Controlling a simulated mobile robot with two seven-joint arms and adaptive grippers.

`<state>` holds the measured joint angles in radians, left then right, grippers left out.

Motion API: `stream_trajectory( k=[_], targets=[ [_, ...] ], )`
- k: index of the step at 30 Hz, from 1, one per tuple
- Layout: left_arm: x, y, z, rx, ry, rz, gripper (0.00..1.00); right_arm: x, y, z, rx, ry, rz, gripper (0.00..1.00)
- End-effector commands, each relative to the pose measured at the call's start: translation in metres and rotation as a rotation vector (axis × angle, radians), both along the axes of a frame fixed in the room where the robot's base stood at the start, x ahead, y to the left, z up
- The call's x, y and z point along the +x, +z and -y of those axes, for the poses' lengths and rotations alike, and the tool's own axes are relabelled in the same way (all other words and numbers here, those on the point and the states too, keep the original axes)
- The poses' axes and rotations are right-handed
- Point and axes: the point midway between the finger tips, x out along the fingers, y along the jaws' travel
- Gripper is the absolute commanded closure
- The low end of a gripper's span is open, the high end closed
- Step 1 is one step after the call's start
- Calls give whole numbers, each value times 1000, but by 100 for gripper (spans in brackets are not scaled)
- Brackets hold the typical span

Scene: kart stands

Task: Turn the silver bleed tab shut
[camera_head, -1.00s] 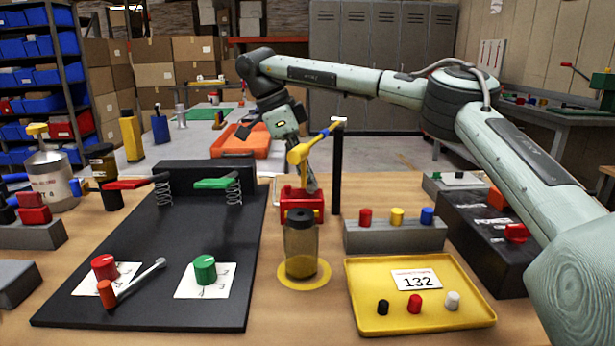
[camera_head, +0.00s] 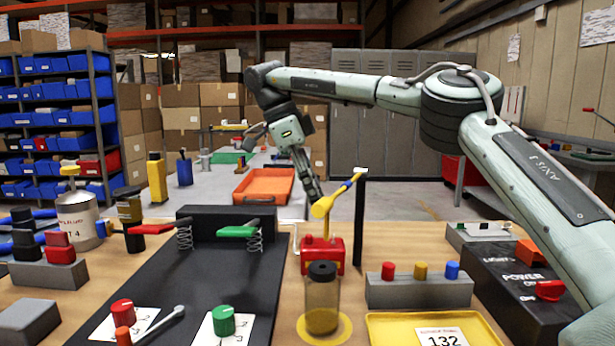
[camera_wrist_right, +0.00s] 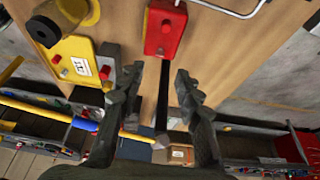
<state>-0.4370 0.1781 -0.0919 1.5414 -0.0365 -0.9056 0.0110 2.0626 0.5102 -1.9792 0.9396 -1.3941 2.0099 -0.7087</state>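I cannot tell for sure which part is the silver bleed tab. A small pale tab (camera_head: 361,170) tops a thin black post (camera_head: 360,215), which stands behind the red block (camera_head: 322,254). A yellow-and-blue handle (camera_head: 335,198) reaches up to it. A grey lever (camera_head: 165,323) lies by the red knob on the black board. My right gripper (camera_head: 318,196) points down behind the red block. In the right wrist view its fingers (camera_wrist_right: 160,78) are apart, with the black post (camera_wrist_right: 161,100) showing between them; contact is unclear. My left gripper is not in view.
A capped jar (camera_head: 322,298) stands in front of the red block. A grey block with coloured buttons (camera_head: 415,292) and a yellow tray (camera_head: 385,328) are to the right. The black board (camera_head: 185,275) with spring levers is left. A bent silver rod (camera_wrist_right: 235,12) shows in the wrist view.

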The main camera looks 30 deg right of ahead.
Motion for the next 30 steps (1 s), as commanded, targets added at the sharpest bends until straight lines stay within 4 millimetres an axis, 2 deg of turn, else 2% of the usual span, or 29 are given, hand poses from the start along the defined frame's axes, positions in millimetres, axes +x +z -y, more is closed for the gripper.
stream_trajectory(
  k=[3, 9, 30],
  targets=[
    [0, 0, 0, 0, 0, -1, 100, 5, 21, -8, -4, -2, 4, 66],
    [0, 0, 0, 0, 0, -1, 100, 9, 38, -13, -2, -1, 1, 66],
    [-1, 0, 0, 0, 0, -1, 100, 9, 40, -14, 0, 0, -1, 66]
  ],
)
